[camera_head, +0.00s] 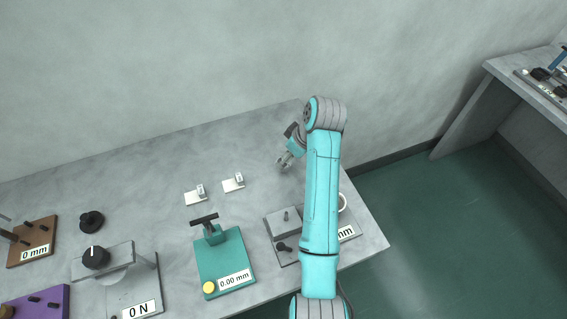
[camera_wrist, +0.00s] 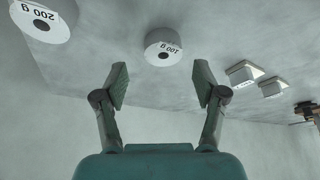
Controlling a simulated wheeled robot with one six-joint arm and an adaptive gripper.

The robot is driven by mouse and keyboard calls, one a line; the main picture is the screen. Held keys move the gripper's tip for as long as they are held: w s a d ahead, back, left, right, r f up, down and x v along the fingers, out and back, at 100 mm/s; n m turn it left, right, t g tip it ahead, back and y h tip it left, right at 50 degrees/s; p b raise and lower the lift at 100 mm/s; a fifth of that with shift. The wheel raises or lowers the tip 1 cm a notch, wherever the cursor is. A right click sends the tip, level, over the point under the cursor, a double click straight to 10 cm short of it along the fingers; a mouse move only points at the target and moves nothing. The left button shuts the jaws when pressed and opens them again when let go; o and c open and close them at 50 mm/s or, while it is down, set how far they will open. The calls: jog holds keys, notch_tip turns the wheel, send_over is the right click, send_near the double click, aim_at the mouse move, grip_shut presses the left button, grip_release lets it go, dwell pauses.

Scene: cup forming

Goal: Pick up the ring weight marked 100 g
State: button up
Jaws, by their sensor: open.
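The ring weight marked 100 g (camera_wrist: 163,46) is a short pale cylinder with a dark centre hole, lying at the top middle of the wrist view; its label reads upside down there. A larger ring weight marked 200 g (camera_wrist: 43,20) is at the top left, cut by the frame edge. My gripper (camera_wrist: 160,76) is open and empty, with its two fingers apart. The 100 g weight appears between and beyond the fingertips, with no visible contact. In the head view my gripper (camera_head: 285,161) is over the back right of the table; I cannot make out the weights there.
Two small pale plates with upright tags (camera_head: 195,197) (camera_head: 233,184) stand left of my gripper. A teal device marked 0.00 mm (camera_head: 225,262) and a grey device marked 0 N (camera_head: 135,295) are nearer the front. My arm covers part of a grey device (camera_head: 283,222).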

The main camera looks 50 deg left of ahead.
jog(key=shift+x, duration=1.95)
jog(key=shift+s+d, duration=0.15)
jog(key=shift+c, duration=0.3)
jog(key=c, duration=1.2)
